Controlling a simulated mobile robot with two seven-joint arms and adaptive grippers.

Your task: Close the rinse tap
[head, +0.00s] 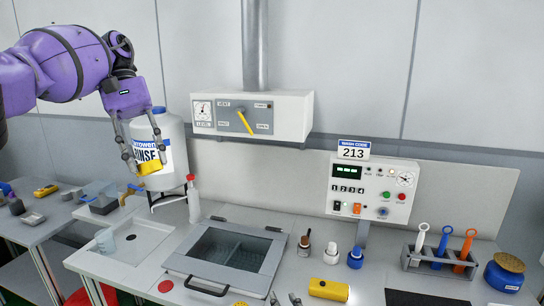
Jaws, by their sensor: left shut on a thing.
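The white rinse container (174,138) stands at the back left of the bench, with a RINSE label on its front. My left gripper (147,165) is in front of the container, pointing down, its fingers shut on a yellow piece (150,167) at the label's lower edge. The fingers hide part of the label, and I cannot tell whether the yellow piece belongs to the tap. A thin white spout or tube (166,202) shows below the container. Two small grey tips at the bottom edge look like my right gripper (284,299); its opening is unclear.
A white sink tray (100,262) with a small beaker lies below the container. A red-capped bottle (193,200) stands just right of it. A lidded basin (228,255), a vent box (285,115) with a yellow lever and a control panel (372,190) are to the right.

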